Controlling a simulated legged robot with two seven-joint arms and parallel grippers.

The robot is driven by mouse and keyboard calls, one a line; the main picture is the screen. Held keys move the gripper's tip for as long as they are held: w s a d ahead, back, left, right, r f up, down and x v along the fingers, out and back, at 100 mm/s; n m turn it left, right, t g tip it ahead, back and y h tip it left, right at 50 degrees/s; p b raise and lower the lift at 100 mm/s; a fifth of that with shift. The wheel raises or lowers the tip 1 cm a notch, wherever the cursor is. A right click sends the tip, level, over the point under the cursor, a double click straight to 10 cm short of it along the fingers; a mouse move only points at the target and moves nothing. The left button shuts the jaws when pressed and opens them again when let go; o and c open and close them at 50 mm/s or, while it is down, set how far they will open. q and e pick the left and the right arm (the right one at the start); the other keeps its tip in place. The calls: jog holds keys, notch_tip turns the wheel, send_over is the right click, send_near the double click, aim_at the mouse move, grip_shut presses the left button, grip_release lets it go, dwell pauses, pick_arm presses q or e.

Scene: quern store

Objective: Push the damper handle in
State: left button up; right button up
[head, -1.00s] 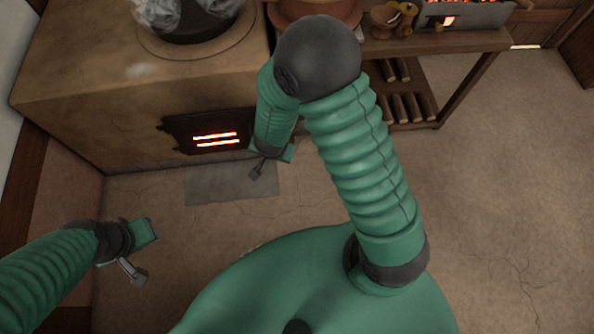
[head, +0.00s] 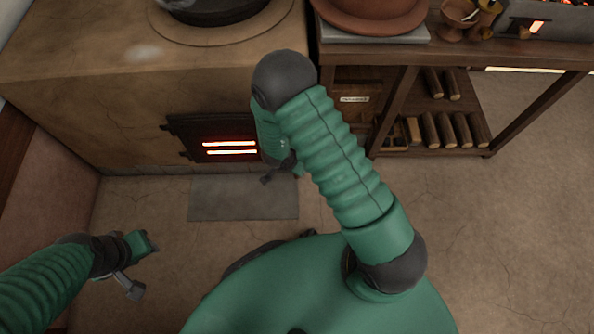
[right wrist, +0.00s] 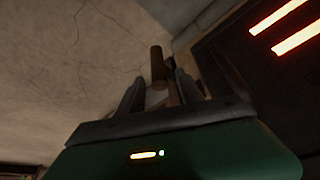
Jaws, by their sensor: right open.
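The damper handle seems to be the brown wooden cylinder (right wrist: 157,66) in the right wrist view, in front of the stove's fire door. It shows between and beyond the fingertips of my right gripper (right wrist: 160,90). The gripper is open; whether it touches the handle I cannot tell. In the head view my right gripper (head: 279,176) is low by the right edge of the fire door (head: 228,146), partly behind my arm, and the handle is hidden there. My left gripper (head: 132,265) hangs over the floor at the left, away from the stove; its finger gap is unclear.
The clay stove (head: 120,110) fills the upper left, with a dark pot (head: 215,12) on top. A grey floor plate (head: 243,199) lies before it. A wooden shelf bench (head: 435,152) with logs stands right of the stove. The floor at the right is clear.

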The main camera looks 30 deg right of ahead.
jog(key=shift+x, duration=0.85)
pick_arm(q)
jog(key=shift+f, duration=0.6)
pick_arm(e)
jog(key=shift+r, duration=0.1)
grip_shut()
jog(key=shift+a, duration=0.1)
